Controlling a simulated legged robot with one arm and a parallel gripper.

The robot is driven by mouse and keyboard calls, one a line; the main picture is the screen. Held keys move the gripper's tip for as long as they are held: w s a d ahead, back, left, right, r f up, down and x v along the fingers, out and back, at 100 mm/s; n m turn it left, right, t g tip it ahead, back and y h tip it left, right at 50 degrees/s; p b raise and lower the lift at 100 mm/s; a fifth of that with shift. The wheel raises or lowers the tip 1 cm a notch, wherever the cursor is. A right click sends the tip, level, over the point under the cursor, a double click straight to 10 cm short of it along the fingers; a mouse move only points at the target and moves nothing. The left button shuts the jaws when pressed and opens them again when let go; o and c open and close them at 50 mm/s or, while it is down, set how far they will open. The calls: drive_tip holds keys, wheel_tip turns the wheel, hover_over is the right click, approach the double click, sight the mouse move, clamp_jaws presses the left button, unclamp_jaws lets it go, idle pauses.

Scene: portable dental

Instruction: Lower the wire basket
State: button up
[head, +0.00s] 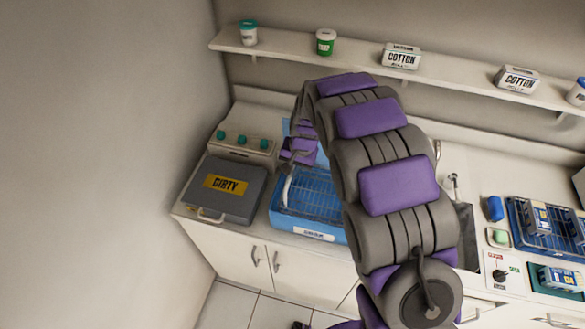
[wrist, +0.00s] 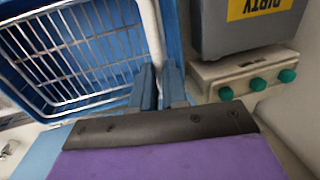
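The wire basket (head: 316,190) is a silver grid in a blue tub (head: 282,222) with a white front label. The basket's grid (wrist: 75,50) fills the upper left of the wrist view. A white curved handle (head: 287,187) rises along its left side. In the wrist view, the handle (wrist: 148,30) runs down between the two blue-grey fingers of my gripper (wrist: 159,88). The fingers look closed on it from both sides. In the head view my arm hides part of the tub's right side and much of my gripper. I cannot tell the basket's exact height in the tub.
A grey box marked DIRTY (head: 224,190) stands close left of the tub, before a panel with green knobs (head: 240,141). A shelf (head: 345,58) with jars and cotton boxes runs above. A sink (head: 467,235) and a blue rack (head: 545,230) are to the right.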

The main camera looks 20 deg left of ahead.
sight(291, 189)
clamp_jaws()
wheel_tip(291, 189, down, 8)
drive_tip(key=shift+s+r+b, duration=0.1)
drive_tip(key=shift+b, duration=0.65)
drive_tip(key=shift+o, duration=2.2)
unclamp_jaws()
drive_tip(key=shift+a, duration=0.1)
drive_tip(key=shift+o, duration=0.6)
